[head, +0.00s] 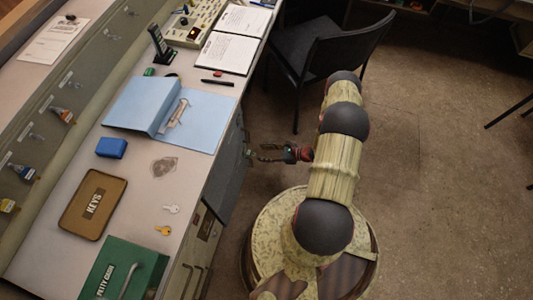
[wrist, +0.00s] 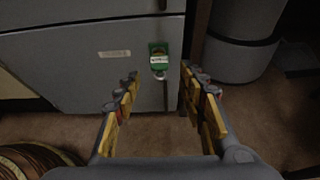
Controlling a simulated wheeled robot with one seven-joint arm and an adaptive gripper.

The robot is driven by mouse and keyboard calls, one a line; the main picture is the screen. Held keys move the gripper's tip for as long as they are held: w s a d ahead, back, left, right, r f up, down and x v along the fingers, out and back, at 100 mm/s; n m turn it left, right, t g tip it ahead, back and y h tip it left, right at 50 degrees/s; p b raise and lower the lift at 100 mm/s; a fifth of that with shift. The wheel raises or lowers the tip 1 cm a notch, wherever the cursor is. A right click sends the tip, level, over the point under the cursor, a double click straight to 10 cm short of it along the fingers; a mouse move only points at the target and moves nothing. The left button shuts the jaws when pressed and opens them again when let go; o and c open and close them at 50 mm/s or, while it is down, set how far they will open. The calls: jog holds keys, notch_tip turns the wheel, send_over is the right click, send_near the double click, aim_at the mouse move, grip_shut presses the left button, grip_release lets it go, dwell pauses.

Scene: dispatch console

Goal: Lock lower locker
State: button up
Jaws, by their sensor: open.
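The lower locker's grey door (wrist: 70,70) fills much of the wrist view and looks closed, with a small pale label (wrist: 115,54) on it. A green tag (wrist: 158,49) with a white strip and a silvery round part below sits at the door's right side. I cannot tell whether a key is in a lock there. My gripper (wrist: 160,82) is open and empty, its fingers on either side of the tag in the picture, apparently short of it. In the head view my gripper (head: 258,153) is beside the desk's locker front (head: 229,172).
The desk top holds a blue folder (head: 134,103), a KEYS tray (head: 72,213), a silver key (head: 171,209), a yellow key (head: 163,230) and a green petty cash box (head: 105,270). A dark chair (head: 319,47) stands behind my arm.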

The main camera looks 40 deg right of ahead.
aim_at(250, 153)
jog(key=shift+b+x, duration=0.45)
jog(key=shift+x, duration=3.45)
jog(key=c, duration=0.3)
grip_shut()
jog(key=shift+r, duration=0.1)
